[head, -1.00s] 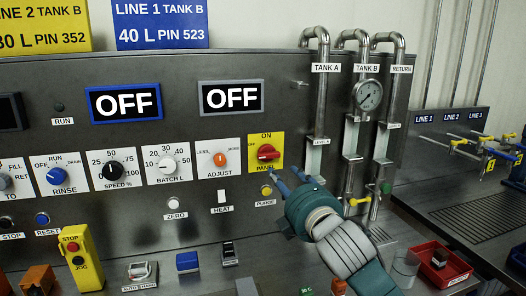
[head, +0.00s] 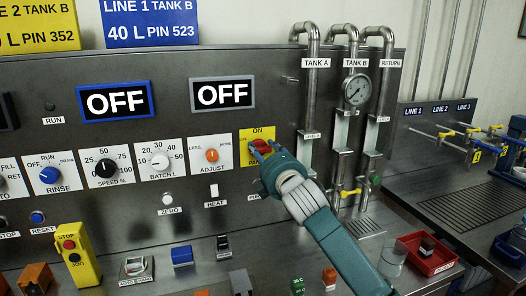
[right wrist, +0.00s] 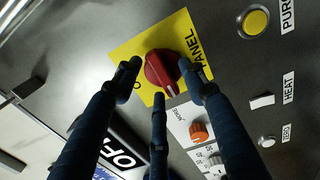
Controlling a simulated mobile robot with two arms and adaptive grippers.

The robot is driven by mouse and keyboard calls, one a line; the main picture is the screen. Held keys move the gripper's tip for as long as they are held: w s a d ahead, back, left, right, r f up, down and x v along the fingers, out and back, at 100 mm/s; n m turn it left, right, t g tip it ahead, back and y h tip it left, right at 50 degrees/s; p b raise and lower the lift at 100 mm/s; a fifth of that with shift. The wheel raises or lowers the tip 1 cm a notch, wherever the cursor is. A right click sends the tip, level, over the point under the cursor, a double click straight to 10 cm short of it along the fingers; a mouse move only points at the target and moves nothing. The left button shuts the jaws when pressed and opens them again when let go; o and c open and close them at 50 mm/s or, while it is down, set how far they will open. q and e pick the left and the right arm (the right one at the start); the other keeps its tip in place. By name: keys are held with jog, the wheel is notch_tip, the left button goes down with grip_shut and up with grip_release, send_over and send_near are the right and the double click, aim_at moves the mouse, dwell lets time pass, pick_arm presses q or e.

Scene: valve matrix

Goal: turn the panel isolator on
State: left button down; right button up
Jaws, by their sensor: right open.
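The panel isolator is a red rotary knob (head: 261,146) on a yellow plate (head: 257,133) marked ON and PANEL, at the right of the row of dials in the head view. My right gripper (head: 267,164) is at the knob and hides much of it and the lower plate. In the right wrist view the red knob (right wrist: 161,70) sits between the three spread dark fingers of the open gripper (right wrist: 160,76). I cannot tell whether any fingertip touches it. A white line on the knob points toward the picture's bottom. My left gripper is out of view.
Two displays, one blue-framed (head: 114,101) and one grey-framed (head: 222,94), read OFF. The orange adjust knob (head: 212,155) is just left of the isolator. Steel pipes (head: 311,100) rise close on its right. Small boxes and a red tray (head: 430,258) sit on the bench below.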

jog(key=c, duration=0.3)
grip_shut()
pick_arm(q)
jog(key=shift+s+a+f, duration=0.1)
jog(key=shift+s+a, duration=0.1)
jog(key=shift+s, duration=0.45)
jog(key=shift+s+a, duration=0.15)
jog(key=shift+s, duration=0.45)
